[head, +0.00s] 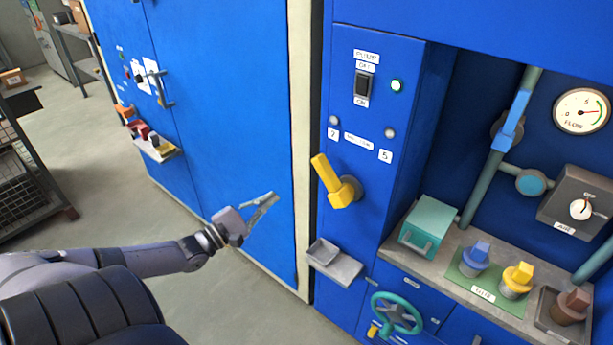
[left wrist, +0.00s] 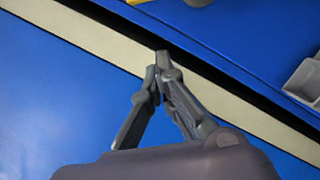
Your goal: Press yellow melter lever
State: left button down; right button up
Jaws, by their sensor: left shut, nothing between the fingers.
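The yellow melter lever (head: 331,182) sits on the blue cabinet's front panel, below the labels "2" and "5". A small part of something yellow shows at the top edge of the left wrist view (left wrist: 138,1). My left gripper (head: 272,197) is shut and empty, in front of the blue door, to the left of the lever and lower in the picture. Its closed fingertips also show in the left wrist view (left wrist: 160,62), apart from the lever. My right gripper is not in view.
A small grey tray (head: 335,264) juts out below the lever. A teal handwheel (head: 396,314) sits lower right. A counter at right holds a teal box (head: 428,226) and several colored plugs.

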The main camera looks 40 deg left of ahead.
aim_at(332, 182)
pick_arm(q)
jog(key=shift+w, duration=0.15)
jog(key=w+d+r+p, duration=0.2)
jog(key=w+d+r, duration=0.2)
jog(key=w, duration=0.5)
jog(key=shift+w+d, duration=0.25)
jog(key=shift+d, duration=0.2)
jog(key=shift+r+p, duration=0.15)
jog(key=shift+p, duration=0.25)
jog(key=shift+d+r+m+p, duration=0.1)
jog(key=shift+r+m+p, duration=0.1)
jog(key=shift+m+p, duration=0.15)
